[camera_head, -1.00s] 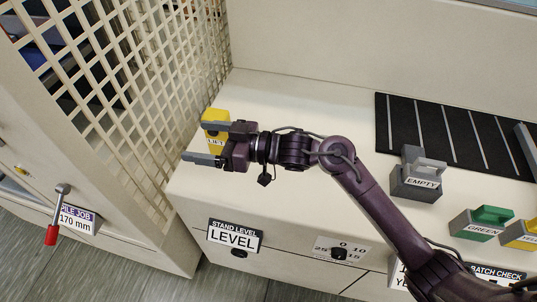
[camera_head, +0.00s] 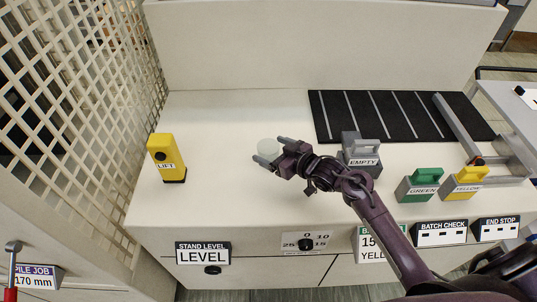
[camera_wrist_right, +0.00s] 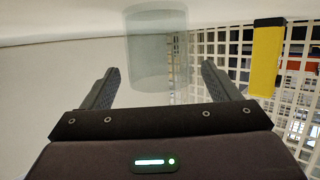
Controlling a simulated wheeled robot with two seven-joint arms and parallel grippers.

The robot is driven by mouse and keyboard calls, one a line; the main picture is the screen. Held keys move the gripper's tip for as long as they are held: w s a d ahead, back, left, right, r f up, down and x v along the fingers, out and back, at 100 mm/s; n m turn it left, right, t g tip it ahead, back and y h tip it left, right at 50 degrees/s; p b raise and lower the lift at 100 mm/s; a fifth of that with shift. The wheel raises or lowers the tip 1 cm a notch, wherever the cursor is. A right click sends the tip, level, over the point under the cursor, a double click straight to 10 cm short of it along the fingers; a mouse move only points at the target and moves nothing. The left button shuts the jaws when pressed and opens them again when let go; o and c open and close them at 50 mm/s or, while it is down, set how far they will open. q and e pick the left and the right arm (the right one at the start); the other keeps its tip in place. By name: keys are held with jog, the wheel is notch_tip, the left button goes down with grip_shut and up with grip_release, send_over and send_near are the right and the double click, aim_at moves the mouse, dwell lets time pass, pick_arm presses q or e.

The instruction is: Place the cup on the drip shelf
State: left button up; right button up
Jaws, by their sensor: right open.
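A pale, translucent cup (camera_head: 268,147) shows at the tips of my right gripper (camera_head: 271,151), above or on the white counter in the head view. In the right wrist view the cup (camera_wrist_right: 157,50) is a clear grey cylinder, centred ahead of the two fingers. My right gripper (camera_wrist_right: 158,85) is open, one finger on each side of the cup's line; I see no finger touching it. I cannot tell how far the cup reaches between the fingers. No part is clearly recognisable as the drip shelf. My left gripper is not in view.
A yellow LIFT block (camera_head: 166,158) stands left on the counter, by the lattice guard (camera_head: 90,90). Right of the gripper are the grey EMPTY block (camera_head: 359,155), green block (camera_head: 420,186), yellow block (camera_head: 463,184) and black striped mat (camera_head: 372,115). The counter between LIFT and the gripper is clear.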

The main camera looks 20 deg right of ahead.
jog(key=shift+x, duration=1.05)
jog(key=shift+s, duration=0.1)
jog(key=c, duration=1)
jog(key=shift+c, duration=0.9)
jog(key=shift+r, duration=0.1)
